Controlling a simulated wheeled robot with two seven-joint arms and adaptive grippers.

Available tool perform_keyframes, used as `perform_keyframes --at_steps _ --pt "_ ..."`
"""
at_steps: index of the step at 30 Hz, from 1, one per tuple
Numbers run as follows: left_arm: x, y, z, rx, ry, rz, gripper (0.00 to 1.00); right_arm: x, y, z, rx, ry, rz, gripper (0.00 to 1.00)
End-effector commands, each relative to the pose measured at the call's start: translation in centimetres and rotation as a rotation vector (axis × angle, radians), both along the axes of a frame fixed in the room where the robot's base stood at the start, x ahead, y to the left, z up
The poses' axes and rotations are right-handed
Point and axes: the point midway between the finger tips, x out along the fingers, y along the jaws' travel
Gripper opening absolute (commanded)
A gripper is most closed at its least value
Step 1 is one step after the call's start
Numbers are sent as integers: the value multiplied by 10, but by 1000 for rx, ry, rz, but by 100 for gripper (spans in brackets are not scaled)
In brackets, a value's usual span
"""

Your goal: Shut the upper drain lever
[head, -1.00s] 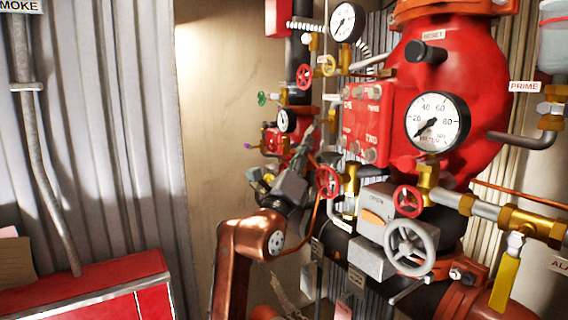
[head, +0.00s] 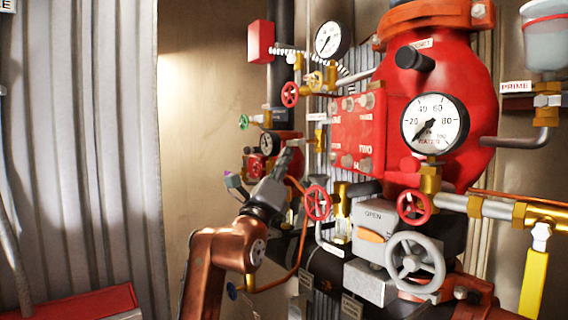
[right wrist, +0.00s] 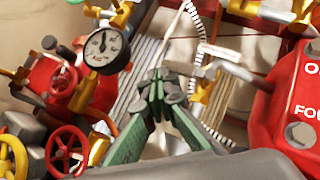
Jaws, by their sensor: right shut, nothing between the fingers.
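A yellow lever (head: 533,285) hangs down from a brass valve on the pipe at the lower right of the head view. No label marks it as the upper drain lever, and I cannot tell which lever that is. My right gripper (head: 291,158) is well to the left of this lever, in front of the small red valve body. In the right wrist view my right gripper (right wrist: 158,84) has its green-padded fingers together at the tips, with nothing held. My left gripper is out of view.
A large gauge (head: 435,124) sits on the red valve body. A grey handwheel (head: 415,266) and red handwheels (head: 317,203), (head: 414,208) stand out between my right gripper and the yellow lever. A red cabinet (head: 75,304) is at lower left.

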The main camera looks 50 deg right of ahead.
Motion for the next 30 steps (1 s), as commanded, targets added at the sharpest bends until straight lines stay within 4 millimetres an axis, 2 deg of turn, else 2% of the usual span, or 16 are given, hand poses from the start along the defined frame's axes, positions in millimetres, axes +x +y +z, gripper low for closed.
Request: perform_keyframes --at_steps 21,26,30 --pt "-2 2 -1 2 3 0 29 0 1 1 -1 0 1 0" --pt "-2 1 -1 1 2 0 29 -3 15 -10 -1 2 1 0" --pt "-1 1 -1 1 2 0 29 -8 34 -24 0 2 2 0"
